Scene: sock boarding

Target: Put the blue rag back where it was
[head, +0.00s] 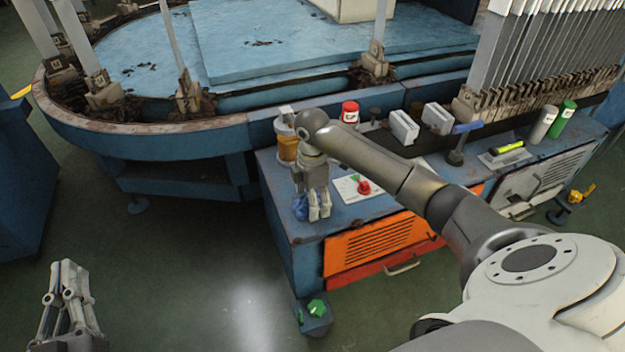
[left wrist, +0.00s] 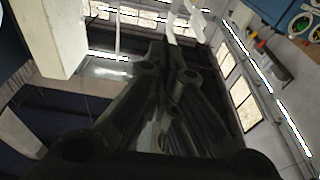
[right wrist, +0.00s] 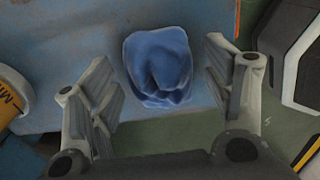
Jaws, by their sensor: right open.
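The blue rag (right wrist: 158,62) is a crumpled bundle on the blue cabinet top, close to its edge. In the right wrist view it lies between the spread fingers of my right gripper (right wrist: 165,95), with a gap on both sides. In the head view the rag (head: 300,207) is partly hidden by my right gripper (head: 318,214), which points down over the front left corner of the cabinet. My left gripper (head: 68,275) is empty over the floor at the lower left. Its fingers come together in the left wrist view (left wrist: 168,60).
On the cabinet (head: 290,232) are an orange-banded container (head: 288,148), a white sheet with a red item (head: 362,187), a red can (head: 350,112) and white blocks (head: 404,127). A large blue rotary table (head: 190,140) stands behind.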

